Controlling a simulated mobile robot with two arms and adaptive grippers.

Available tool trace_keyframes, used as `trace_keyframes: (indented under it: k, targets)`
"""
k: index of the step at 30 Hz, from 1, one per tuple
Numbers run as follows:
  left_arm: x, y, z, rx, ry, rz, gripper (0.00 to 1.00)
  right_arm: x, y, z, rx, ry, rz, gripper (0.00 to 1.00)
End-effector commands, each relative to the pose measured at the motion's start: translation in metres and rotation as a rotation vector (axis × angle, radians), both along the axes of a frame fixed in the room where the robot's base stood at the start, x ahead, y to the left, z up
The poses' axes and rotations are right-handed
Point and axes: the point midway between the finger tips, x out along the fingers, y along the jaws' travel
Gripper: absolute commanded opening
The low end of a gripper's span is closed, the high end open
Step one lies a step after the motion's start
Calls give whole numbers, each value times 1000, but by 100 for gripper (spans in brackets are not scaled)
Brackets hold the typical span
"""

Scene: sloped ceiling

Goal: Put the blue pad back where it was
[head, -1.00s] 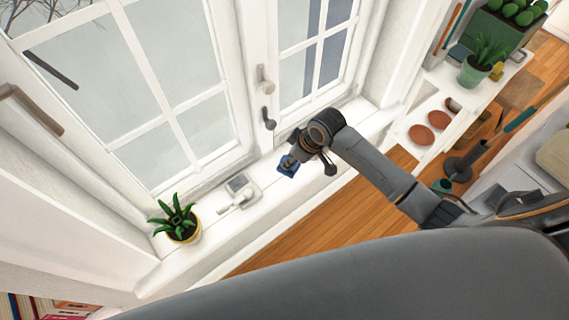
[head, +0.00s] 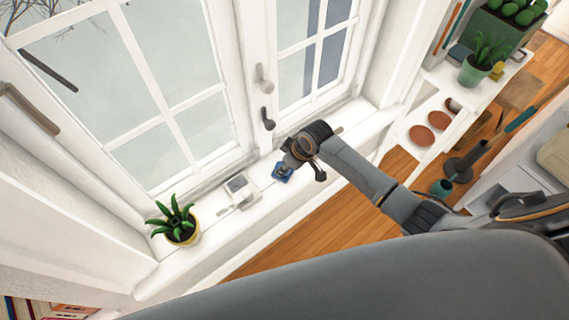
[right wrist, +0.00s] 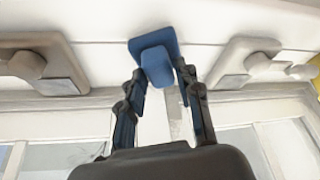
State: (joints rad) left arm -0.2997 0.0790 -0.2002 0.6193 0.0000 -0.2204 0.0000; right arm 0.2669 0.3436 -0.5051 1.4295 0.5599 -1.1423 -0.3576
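The blue pad (head: 282,173) is at the white window sill, just below and left of my right gripper (head: 289,163) in the head view. In the right wrist view the pad (right wrist: 170,45) is a dark blue plate with a lighter blue block on it. The fingers of my right gripper (right wrist: 160,75) are on either side of that block and look closed on it. The pad looks low at the sill; I cannot tell whether it touches. My left gripper is not in view.
A pale grey plate with a knob (head: 240,188) lies on the sill left of the pad. Another grey plate (right wrist: 45,65) shows on the pad's other side. A potted plant (head: 178,222) stands farther left. Window handles (head: 267,118) stick out behind the arm.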

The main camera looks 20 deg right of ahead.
Motion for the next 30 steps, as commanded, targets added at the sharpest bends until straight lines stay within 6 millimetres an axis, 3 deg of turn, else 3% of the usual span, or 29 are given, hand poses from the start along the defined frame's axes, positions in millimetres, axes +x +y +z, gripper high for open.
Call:
trace_keyframes:
  k: [14,30]
  targets:
    - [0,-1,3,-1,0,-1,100,-1,-2,10,0,-1,0,50]
    - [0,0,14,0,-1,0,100,-30,-28,103,1,-1,0,50]
